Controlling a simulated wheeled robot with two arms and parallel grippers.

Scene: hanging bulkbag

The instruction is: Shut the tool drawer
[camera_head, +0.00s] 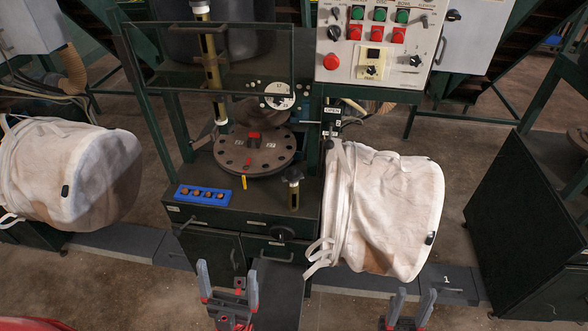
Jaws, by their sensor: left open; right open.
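The green machine cabinet (215,245) stands in the middle, with drawer fronts under its top. One drawer front (268,247) on the right has a dark handle and a round black knob above it. A flat dark grey panel (278,290) juts toward me below that front; I cannot tell whether it is an open drawer or a door. My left gripper (228,284) is open and empty, upright in front of the cabinet, just left of this panel. My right gripper (411,299) is open and empty at the bottom, right of the cabinet and below the right white bag.
White bulk bags hang at the left (75,172) and right (385,210) of the cabinet. A blue tray (202,195) and a round turntable (255,155) are on top. A control panel (375,45) is above right. Another dark cabinet (520,230) stands far right.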

